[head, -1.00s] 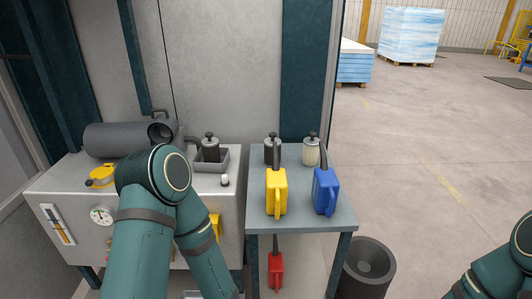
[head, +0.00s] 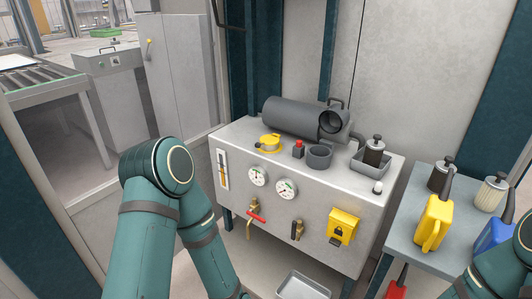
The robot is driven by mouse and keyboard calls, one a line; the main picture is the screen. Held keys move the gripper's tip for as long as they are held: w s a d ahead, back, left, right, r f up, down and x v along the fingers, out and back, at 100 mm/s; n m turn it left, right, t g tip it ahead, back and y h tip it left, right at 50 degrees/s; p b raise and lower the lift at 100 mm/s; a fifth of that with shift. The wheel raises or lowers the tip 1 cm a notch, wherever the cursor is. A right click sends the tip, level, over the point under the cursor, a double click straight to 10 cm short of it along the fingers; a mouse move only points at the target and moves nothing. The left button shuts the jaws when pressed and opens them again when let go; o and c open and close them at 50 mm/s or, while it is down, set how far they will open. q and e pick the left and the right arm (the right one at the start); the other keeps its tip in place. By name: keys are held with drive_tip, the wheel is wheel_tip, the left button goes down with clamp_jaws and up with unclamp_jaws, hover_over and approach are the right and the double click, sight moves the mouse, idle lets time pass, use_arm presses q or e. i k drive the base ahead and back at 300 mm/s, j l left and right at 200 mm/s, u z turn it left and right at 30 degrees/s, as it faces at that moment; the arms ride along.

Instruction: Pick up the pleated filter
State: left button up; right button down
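The pleated filter (head: 490,193) looks like a pale, ribbed cylinder with a dark knob on top. It stands upright on the blue-grey side table (head: 405,225) at the right. A dark cylinder with a similar knob (head: 440,175) stands to its left, and another dark one (head: 374,151) stands in a grey tray on the cabinet. My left arm shows at the lower left and my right arm at the lower right edge, but neither gripper is in view.
A yellow can (head: 434,222) and a blue can (head: 495,236) stand in front of the filter. The grey cabinet (head: 310,215) carries a large dark horizontal cylinder (head: 300,119), an open dark cup (head: 319,157) and a yellow-topped part (head: 268,143). A shallow tray (head: 302,286) lies below.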

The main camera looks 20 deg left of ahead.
sight(493, 188)
drive_tip(key=u, duration=0.15)
drive_tip(key=z, duration=1.2)
drive_tip(key=l, duration=0.4)
